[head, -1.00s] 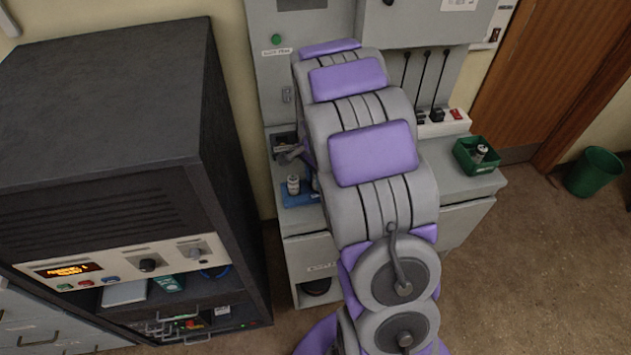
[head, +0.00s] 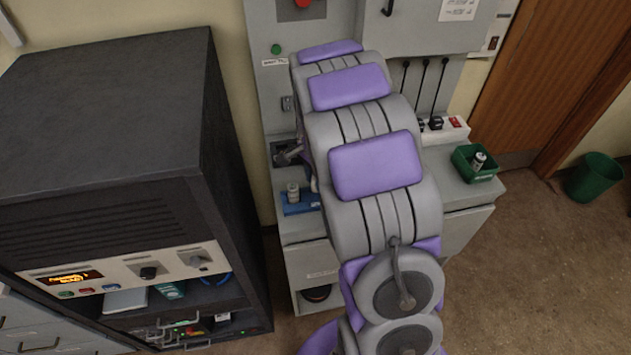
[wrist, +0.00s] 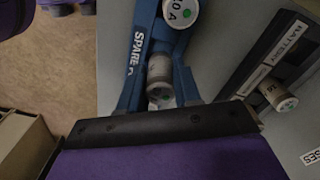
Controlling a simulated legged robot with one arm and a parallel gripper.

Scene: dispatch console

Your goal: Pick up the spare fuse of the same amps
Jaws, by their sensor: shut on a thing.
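The blue spare-fuse tray (wrist: 133,85), lettered "SPARE F", fills the middle of the wrist view; its edge shows in the head view (head: 290,209). A second fuse (wrist: 159,70), also green-dotted, is between the blue sides, right at the dark lip of my purple gripper (wrist: 160,122). My gripper is shut, apparently on this second fuse; the lip hides the contact. Its amps cannot be read. In the head view my arm hides the gripper.
A dark holder labelled "BATTERY" (wrist: 283,62) is right of the tray, with a fuse (wrist: 276,95) sticking out. A green bin (head: 476,174) with a can-like item (head: 479,160) stands right on the counter. A black cabinet (head: 110,110) stands left.

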